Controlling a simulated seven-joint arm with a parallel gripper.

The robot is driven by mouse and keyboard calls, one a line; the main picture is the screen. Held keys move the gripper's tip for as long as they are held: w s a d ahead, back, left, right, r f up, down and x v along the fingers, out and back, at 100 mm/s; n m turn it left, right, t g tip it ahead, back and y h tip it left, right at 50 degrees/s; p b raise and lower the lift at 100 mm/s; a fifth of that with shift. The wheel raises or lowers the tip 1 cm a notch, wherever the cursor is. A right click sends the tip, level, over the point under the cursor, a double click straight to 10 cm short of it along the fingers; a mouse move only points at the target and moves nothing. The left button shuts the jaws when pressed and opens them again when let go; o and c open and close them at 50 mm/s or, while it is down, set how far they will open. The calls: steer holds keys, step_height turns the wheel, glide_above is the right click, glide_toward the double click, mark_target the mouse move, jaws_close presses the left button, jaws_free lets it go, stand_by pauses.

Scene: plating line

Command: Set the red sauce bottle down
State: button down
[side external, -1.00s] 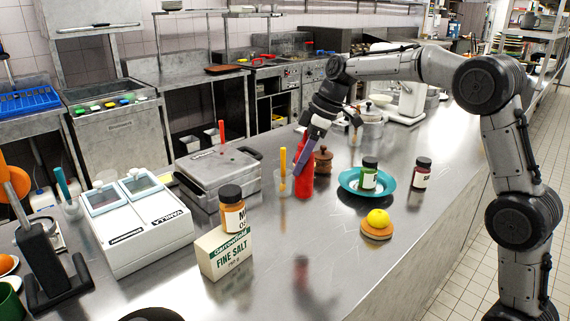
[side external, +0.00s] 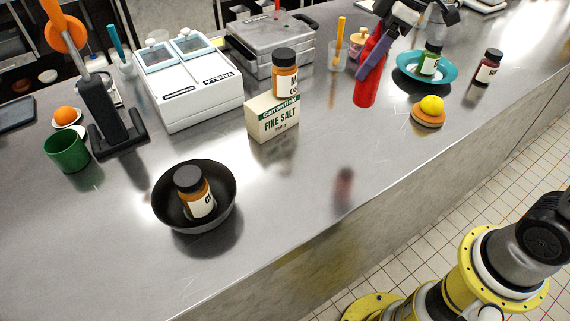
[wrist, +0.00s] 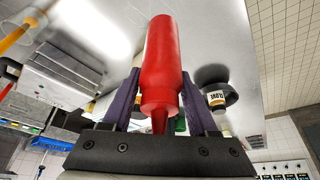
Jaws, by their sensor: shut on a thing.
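The red sauce bottle (side external: 366,90) is in my gripper (side external: 371,60), which is shut on it. One purple finger crosses its side. In the side view it hangs nearly upright, slightly tilted, with its base down. Its blurred reflection lies well below it on the steel counter (side external: 300,190), so it appears to be held above the surface. In the wrist view the red bottle (wrist: 162,50) is between the two purple fingers of my gripper (wrist: 160,80), with its nozzle toward the palm.
To the right are a blue plate (side external: 407,75) with a green bottle, an orange-and-yellow item (side external: 428,115) and a dark jar (side external: 487,68). A black bowl (side external: 170,215) holds a jar. The counter's front middle is clear.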

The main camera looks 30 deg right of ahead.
steer(key=s+a+r+n+g, duration=0.15)
steer(key=s+a+n, duration=0.25)
steer(key=s+a, duration=0.8)
steer(key=w+a+f, duration=0.7)
steer(key=w+f, duration=0.5)
steer(key=shift+a+f+y, duration=0.2)
steer(key=shift+f+y, duration=0.15)
steer(key=shift+y, duration=0.05)
steer(key=shift+f, duration=0.15)
steer(key=shift+c, duration=0.9)
jaws_free()
